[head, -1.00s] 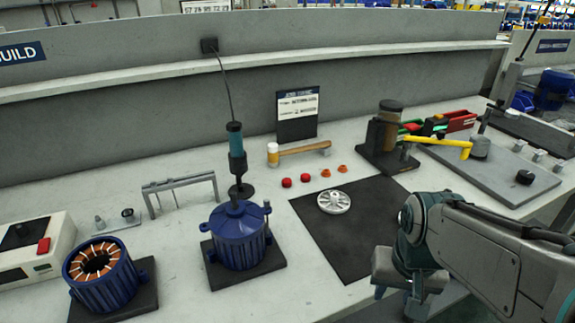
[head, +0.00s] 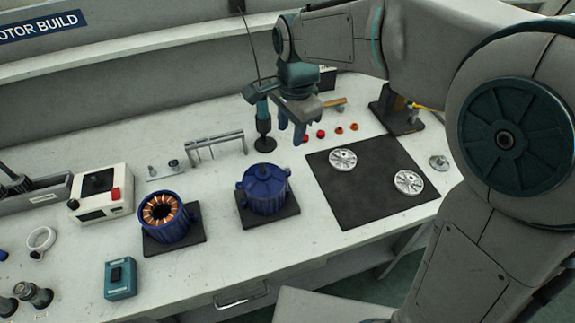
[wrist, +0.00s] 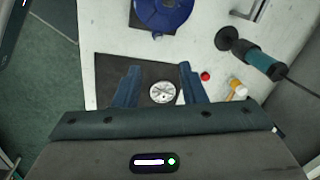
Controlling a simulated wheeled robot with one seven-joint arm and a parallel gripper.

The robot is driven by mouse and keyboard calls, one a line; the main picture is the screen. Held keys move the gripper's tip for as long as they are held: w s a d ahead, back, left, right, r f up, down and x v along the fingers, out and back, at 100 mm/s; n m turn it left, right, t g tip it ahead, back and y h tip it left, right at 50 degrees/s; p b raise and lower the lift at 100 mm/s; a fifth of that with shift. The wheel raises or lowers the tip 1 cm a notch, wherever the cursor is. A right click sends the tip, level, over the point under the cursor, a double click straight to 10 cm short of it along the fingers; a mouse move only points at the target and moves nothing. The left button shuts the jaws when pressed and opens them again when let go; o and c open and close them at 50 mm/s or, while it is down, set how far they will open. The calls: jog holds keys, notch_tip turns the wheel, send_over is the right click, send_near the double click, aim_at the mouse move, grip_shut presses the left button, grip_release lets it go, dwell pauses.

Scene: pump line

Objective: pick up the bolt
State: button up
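I cannot make out a bolt for certain. A small metal plate (head: 165,171) with two upright pieces, one a small stud (head: 152,171), lies on the bench left of the wire-legged rack in the head view; the pieces are too small to name surely. My gripper (head: 292,136) hangs above the back of the bench, near the hanging screwdriver and the dark mat. In the wrist view my gripper (wrist: 157,68) has its blue fingers wide apart with nothing between them. A silver disc (wrist: 161,92) shows far below, beyond the fingers.
A blue motor housing (head: 265,190) and a copper-wound stator (head: 165,213) stand on dark pads. A hanging screwdriver (head: 263,125) is close beside my gripper. The dark mat (head: 350,200) carries two silver discs. A metal rack (head: 215,145) stands behind.

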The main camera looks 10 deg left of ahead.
aim_at(288, 167)
jog(key=f, duration=0.4)
jog(key=f+p, duration=0.1)
jog(key=f, duration=0.3)
jog(key=w+f, duration=0.1)
jog(key=f, duration=0.4)
jog(key=shift+a, duration=0.4)
grip_shut()
